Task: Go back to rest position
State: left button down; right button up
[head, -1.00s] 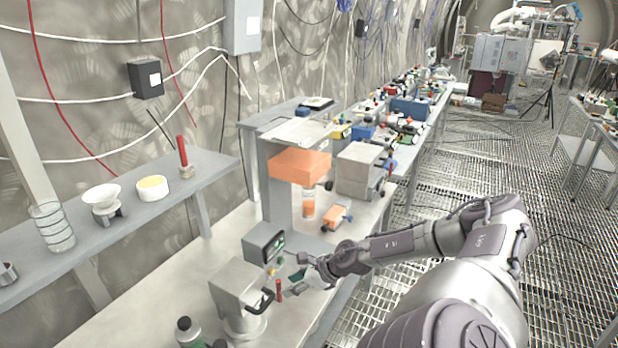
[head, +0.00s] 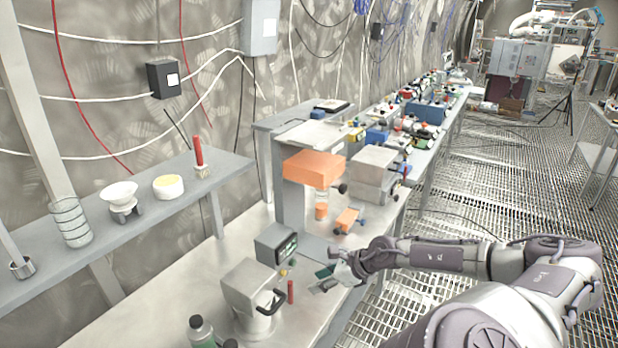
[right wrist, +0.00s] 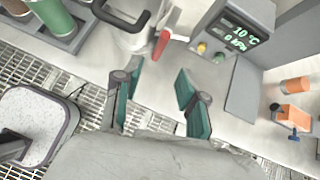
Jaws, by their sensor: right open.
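My right gripper (head: 328,278) is over the front edge of the long workbench (head: 150,318), near a small display box (head: 276,245). In the right wrist view, its two green-padded fingers (right wrist: 158,95) stand apart with nothing between them. A red-handled item (right wrist: 161,44) lies on the bench beyond the fingertips, apart from them. My right arm (head: 440,255) reaches in from the right. My left gripper is not in either view.
A grey machine with a black handle (head: 252,292) and bottles (head: 201,332) stand at the front of the bench. An orange-topped press (head: 314,168) stands farther back. A shelf (head: 140,222) runs along the left wall. The grated floor (head: 480,190) at right is open.

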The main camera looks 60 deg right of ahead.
jog(key=s+d+f+m+h+b, duration=0.1)
jog(key=s+d+f+m+h, duration=0.1)
jog(key=s+d+f+m, duration=0.35)
jog(key=s+d+f+m+h+b, duration=0.15)
jog(key=s+f+m, duration=0.25)
jog(key=f+m, duration=0.4)
jog(key=s+a+f+m+g+h, duration=0.1)
jog(key=s+a+f+m, duration=0.1)
jog(key=s+f+m, duration=0.45)
jog(key=s+a+f+m+g+h, duration=0.1)
jog(key=s+a+f+m, duration=0.15)
jog(key=f, duration=0.75)
jog(key=s+a+f+m+g+b, duration=0.1)
jog(key=s+a+f+m, duration=0.25)
jog(key=a+f, duration=0.3)
jog(key=s+a+f+m+g, duration=0.2)
jog(key=a+f+m, duration=0.25)
jog(key=f, duration=0.25)
jog(key=s+a+f+m+g+y, duration=0.1)
jog(key=a+f, duration=0.3)
jog(key=a, duration=0.7)
jog(key=s+a+f+m+g+y+b, duration=0.1)
jog(key=s+a+f+m+g+y, duration=0.1)
jog(key=a, duration=1)
notch_tip(320, 180, down, 3)
jog(key=shift+s+r+m+y, duration=0.1)
jog(key=shift+s+m+y, duration=0.3)
jog(key=shift+m, duration=0.85)
jog(key=shift+s+d, duration=0.1)
jog(key=shift+s, duration=0.05)
